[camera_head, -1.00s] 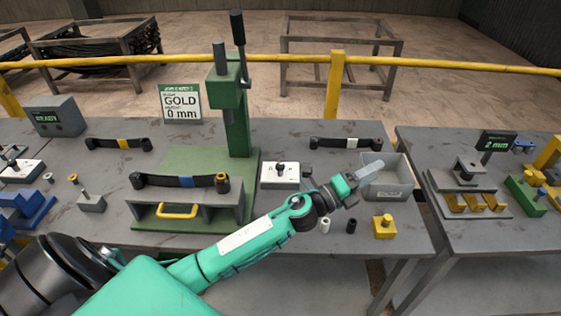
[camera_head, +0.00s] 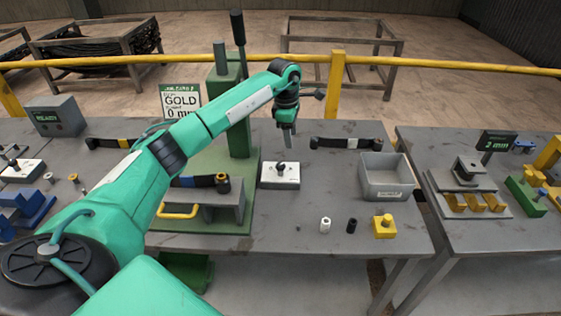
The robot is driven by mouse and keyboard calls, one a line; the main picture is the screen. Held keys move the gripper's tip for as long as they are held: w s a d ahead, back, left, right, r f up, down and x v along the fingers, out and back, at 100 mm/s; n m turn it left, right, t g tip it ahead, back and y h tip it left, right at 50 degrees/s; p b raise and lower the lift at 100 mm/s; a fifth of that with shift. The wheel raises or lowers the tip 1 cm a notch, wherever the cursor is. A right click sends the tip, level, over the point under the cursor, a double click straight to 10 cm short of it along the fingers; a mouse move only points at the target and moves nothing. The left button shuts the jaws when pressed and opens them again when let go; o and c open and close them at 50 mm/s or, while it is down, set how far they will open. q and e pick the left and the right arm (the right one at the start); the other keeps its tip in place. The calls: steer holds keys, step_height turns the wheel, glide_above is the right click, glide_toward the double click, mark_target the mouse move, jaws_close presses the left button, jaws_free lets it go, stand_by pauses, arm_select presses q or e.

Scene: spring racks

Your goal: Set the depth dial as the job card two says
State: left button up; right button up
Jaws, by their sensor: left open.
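A white dial box (camera_head: 281,178) with a dark knob on top stands on the middle table, right of the green press. My left gripper (camera_head: 288,148) is open and points down just above the knob, apart from it or barely touching; I cannot tell which. A job card (camera_head: 181,95) with a green header reads "GOLD" and "0 mm"; my arm hides its lower part. A second white box with a dark knob (camera_head: 18,168) is at the far left. My right gripper is out of view.
The green press (camera_head: 222,75) with its tall lever stands left of my gripper. A grey bin (camera_head: 388,180), a yellow block (camera_head: 384,227) and a black strapped spring (camera_head: 346,143) are to the right. White and black small cylinders (camera_head: 326,225) stand at the front.

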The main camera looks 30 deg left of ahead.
arm_select(q)
steer(key=a+r+y, duration=0.1)
steer(key=a, duration=0.2)
steer(key=p, duration=0.4)
glide_toward(281, 164)
steer(key=shift+g, duration=0.3)
steer(key=f, duration=0.7)
steer(key=shift+w+f, duration=0.1)
steer(key=shift+w, duration=0.1)
steer(key=shift+f, duration=0.7)
steer(key=c, duration=1)
